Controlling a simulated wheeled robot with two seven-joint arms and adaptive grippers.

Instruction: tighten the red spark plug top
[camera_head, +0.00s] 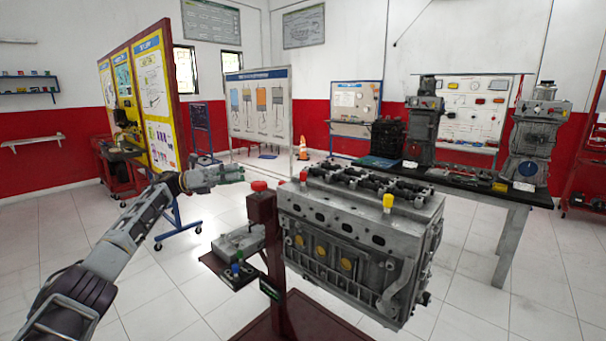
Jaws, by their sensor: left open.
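A small red top (304,176) stands upright at the left end of the grey engine block (350,235). A yellow top (388,202) stands at the block's near right edge. A wider red knob (259,186) sits on top of the dark red stand post (264,225), left of the engine. My left gripper (238,171) is open and empty, pointing right, just up and left of the red knob in the picture and apart from it. The small red top is farther right of the gripper. My right gripper is out of view.
A tray (225,262) with a grey part (240,242) and small coloured pieces juts out left of the post. A black-topped table (500,190) with engine parts stands behind right. Display boards (259,105) stand behind. The tiled floor at left is mostly clear.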

